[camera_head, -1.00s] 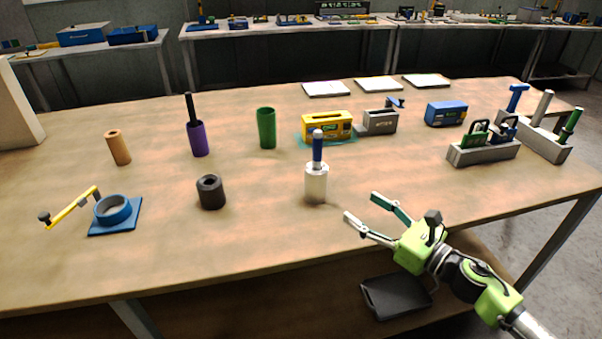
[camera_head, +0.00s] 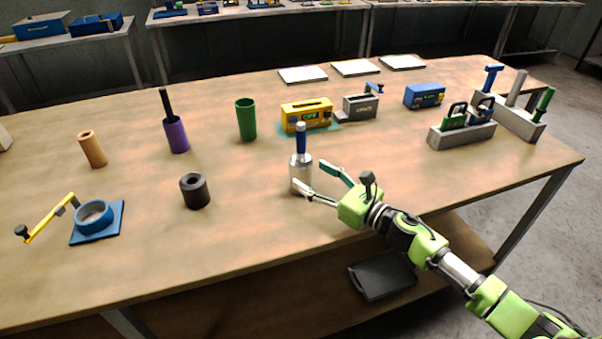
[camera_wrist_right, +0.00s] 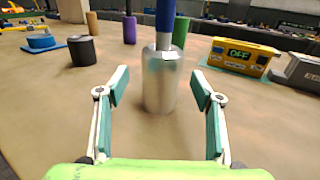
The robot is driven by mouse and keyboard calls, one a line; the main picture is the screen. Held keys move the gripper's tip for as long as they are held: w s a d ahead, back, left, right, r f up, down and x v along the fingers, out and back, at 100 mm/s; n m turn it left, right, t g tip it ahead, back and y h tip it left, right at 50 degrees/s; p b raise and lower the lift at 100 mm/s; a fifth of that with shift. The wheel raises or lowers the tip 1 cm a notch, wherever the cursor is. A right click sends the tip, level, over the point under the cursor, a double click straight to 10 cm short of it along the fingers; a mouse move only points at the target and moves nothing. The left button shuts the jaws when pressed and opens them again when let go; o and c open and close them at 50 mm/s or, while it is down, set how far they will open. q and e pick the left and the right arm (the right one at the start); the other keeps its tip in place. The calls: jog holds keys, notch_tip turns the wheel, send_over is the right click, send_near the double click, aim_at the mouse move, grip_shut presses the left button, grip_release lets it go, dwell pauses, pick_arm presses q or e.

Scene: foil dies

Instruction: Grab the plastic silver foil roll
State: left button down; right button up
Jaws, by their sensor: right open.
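The silver foil roll (camera_head: 301,176) stands upright on the wooden table, with a blue-handled rod (camera_head: 301,139) rising from its top. It also shows in the right wrist view (camera_wrist_right: 162,83), centred just beyond my fingertips, with the blue handle (camera_wrist_right: 166,16) cut off at the top edge. My right gripper (camera_head: 309,177) is open, low over the table, and points at the roll from the front right. In the wrist view its two fingers (camera_wrist_right: 161,88) lie one on each side of the roll's line, with nothing held. My left gripper is out of view.
A black cylinder (camera_head: 195,191) stands left of the roll. A green cylinder (camera_head: 246,121) and a yellow box (camera_head: 307,115) stand behind it. A purple cylinder (camera_head: 176,136) and a blue-based fixture (camera_head: 97,222) are further left. The table around the roll is bare.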

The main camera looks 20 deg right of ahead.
aim_at(301, 168)
jog(key=p+x, duration=0.1)
jog(key=x, duration=0.4)
jog(key=shift+w+f, duration=0.15)
jog(key=shift+w, duration=0.05)
jog(key=c, duration=1.3)
jog(key=shift+c, duration=0.2)
